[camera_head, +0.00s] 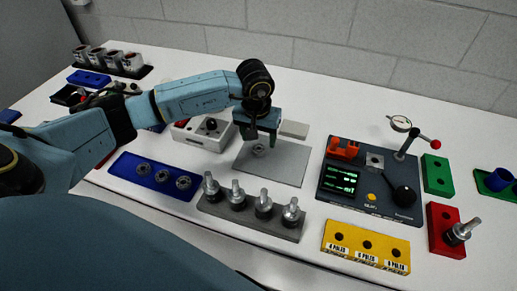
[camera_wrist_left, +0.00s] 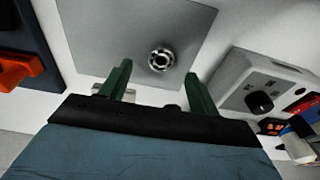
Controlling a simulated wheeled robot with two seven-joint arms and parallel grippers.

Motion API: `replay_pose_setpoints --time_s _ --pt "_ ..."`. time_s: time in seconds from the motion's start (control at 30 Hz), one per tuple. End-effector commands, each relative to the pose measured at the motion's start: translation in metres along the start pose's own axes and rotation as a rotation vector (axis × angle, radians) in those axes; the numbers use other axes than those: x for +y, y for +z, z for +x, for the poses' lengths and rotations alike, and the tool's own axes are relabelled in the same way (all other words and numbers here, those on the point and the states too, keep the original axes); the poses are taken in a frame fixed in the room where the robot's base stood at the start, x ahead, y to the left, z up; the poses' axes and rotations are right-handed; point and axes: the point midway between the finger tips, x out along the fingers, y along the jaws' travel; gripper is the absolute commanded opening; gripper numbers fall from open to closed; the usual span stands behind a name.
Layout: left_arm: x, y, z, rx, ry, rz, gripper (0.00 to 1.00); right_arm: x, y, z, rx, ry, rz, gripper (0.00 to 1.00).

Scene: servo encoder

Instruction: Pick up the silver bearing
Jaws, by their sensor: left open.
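A silver bearing (camera_head: 258,149) lies flat on a grey plate (camera_head: 286,166) in the head view. In the left wrist view the bearing (camera_wrist_left: 161,59) is a ring with a dark hole, on the bare plate (camera_wrist_left: 120,25). My left gripper (camera_head: 262,136) points down over the plate, close to the bearing. In the left wrist view my gripper's two green fingers (camera_wrist_left: 157,76) are apart with nothing between them, and the bearing shows just past the fingertips, in line with the gap. How high the fingertips are above the plate I cannot tell. My right gripper is not in view.
A white box with a dark knob (camera_head: 204,131) stands left of the plate. A dark tester with a dial gauge (camera_head: 368,185) stands right. A blue tray with several rings (camera_head: 144,177) and a grey rack of shafts (camera_head: 245,218) lie in front. A yellow block (camera_head: 366,246) is front right.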

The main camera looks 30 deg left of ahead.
Motion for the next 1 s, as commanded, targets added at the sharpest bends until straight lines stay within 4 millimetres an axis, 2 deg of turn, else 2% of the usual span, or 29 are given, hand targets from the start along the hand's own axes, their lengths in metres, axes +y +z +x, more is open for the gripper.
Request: replay_pose_setpoints --time_s 0.1,0.23,0.53,0.9,1.0 --pt "-0.002 0.003 0.020 -0.006 0.000 -0.001 0.62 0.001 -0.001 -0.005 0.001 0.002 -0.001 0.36" --pt "-0.002 0.002 0.035 -0.003 0.000 -0.002 0.62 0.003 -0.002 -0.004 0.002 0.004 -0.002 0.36" --pt "-0.002 0.001 0.040 -0.001 0.000 0.000 0.62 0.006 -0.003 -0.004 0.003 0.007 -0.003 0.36" --pt "-0.002 0.001 0.039 -0.001 0.000 0.000 0.13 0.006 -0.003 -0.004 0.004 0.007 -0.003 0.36" --pt "-0.002 0.001 0.039 0.000 0.000 -0.001 0.12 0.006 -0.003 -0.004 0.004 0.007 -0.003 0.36"
